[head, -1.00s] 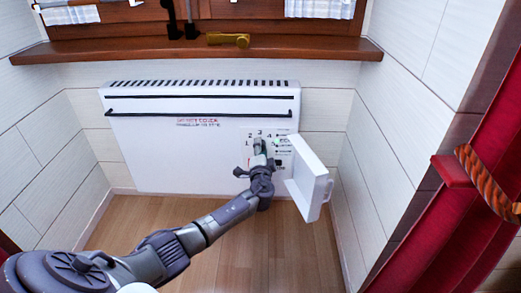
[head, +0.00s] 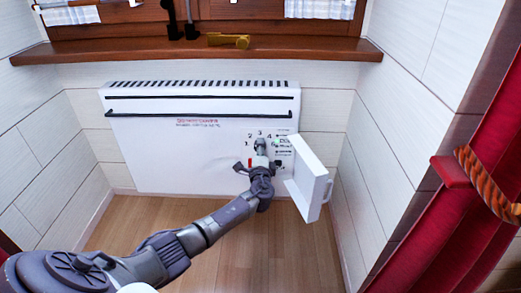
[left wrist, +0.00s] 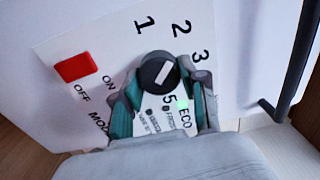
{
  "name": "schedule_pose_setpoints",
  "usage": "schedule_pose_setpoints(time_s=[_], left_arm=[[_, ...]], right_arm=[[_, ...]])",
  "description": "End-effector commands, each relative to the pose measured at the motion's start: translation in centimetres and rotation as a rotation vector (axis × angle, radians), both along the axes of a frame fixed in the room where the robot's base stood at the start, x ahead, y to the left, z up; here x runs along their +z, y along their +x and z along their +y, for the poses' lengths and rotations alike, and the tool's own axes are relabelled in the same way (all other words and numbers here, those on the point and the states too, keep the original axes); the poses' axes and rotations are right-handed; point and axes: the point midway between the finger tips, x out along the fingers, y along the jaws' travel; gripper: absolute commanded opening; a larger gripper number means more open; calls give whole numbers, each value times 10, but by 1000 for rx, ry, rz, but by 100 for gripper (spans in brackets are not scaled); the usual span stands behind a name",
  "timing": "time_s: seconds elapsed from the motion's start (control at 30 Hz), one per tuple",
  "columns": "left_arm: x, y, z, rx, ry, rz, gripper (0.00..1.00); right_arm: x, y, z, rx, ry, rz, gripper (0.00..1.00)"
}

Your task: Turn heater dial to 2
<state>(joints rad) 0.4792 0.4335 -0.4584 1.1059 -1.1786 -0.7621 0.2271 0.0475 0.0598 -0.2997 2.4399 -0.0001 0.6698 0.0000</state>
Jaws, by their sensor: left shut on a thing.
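The white heater (head: 180,150) is mounted on the wall under the window. Its black dial (left wrist: 157,72) shows in the left wrist view on a white panel numbered around it. The dial's white pointer slants up and right, towards the side with 2 and 3; the exact setting is hard to tell. My left gripper (head: 261,150) is at the panel. In the left wrist view its fingers (left wrist: 157,92) are shut on the dial, one at each side. They cover part of the panel markings, including the 4. My right gripper is not in view.
The heater's white flap (head: 310,178) stands open just right of my left gripper. A wooden sill (head: 130,48) is above; a red curtain (head: 460,190) hangs at right.

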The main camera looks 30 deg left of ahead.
Motion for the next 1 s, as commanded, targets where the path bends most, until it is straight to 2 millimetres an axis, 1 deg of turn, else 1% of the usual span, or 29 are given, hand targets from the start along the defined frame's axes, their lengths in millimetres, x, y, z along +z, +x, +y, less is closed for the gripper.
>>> schedule_pose_setpoints(time_s=[0.13, 0.17, 0.2, 0.3, 0.67, 0.77, 0.83, 1.0], left_arm=[[-1, 0, 0, -1, -1, 0, 8], [-1, 0, 0, -1, -1, 0, 48], [-1, 0, 0, -1, -1, 0, 54], [-1, 0, 0, -1, -1, 0, 68], [-1, -3, -2, -1, -1, 0, 68], [-2, -11, -8, -2, -2, 0, 68], [-2, -20, -13, -2, -2, 0, 68], [-3, -51, -34, -3, -4, 1, 68]], right_arm=[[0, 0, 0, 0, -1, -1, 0], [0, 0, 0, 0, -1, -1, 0], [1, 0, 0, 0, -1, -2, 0], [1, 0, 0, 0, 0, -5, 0], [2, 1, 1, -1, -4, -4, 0], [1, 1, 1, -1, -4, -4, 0], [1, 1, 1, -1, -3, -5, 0], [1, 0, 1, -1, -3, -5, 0]])
